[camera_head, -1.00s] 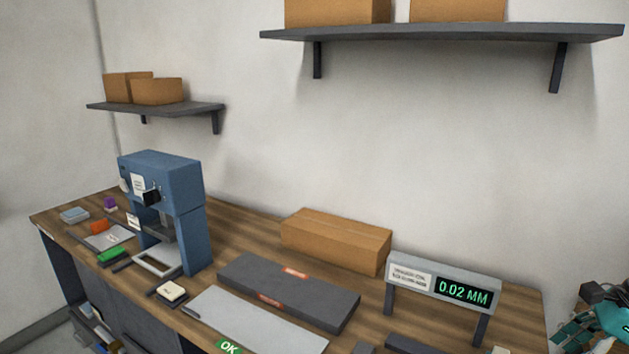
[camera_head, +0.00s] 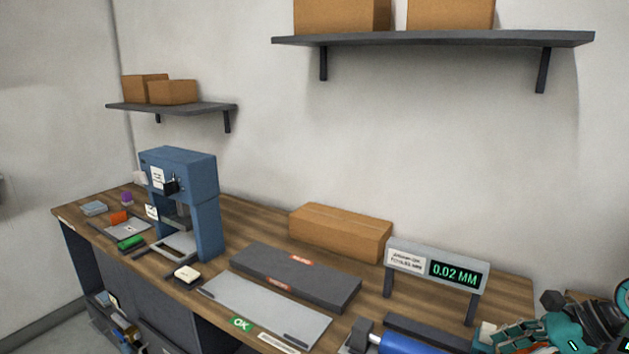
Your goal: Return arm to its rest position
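The wooden workbench (camera_head: 245,213) runs along the wall. A blue press-like machine (camera_head: 207,225) stands upright on its left half. A grey display stand (camera_head: 405,257) at the right reads 0.02 MM in green. A dark flat case (camera_head: 325,281) with red labels lies in the middle. A light grey tray (camera_head: 290,312) lies in front of it, beside a green OK label (camera_head: 240,324).
A cardboard box (camera_head: 340,233) sits at the bench's back. A blue cylinder (camera_head: 405,345) lies at the front edge of view. Teal and black parts (camera_head: 565,331) crowd the lower right; I cannot tell what they are. Wall shelves (camera_head: 430,41) hold boxes. Small items (camera_head: 130,243) lie at the left.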

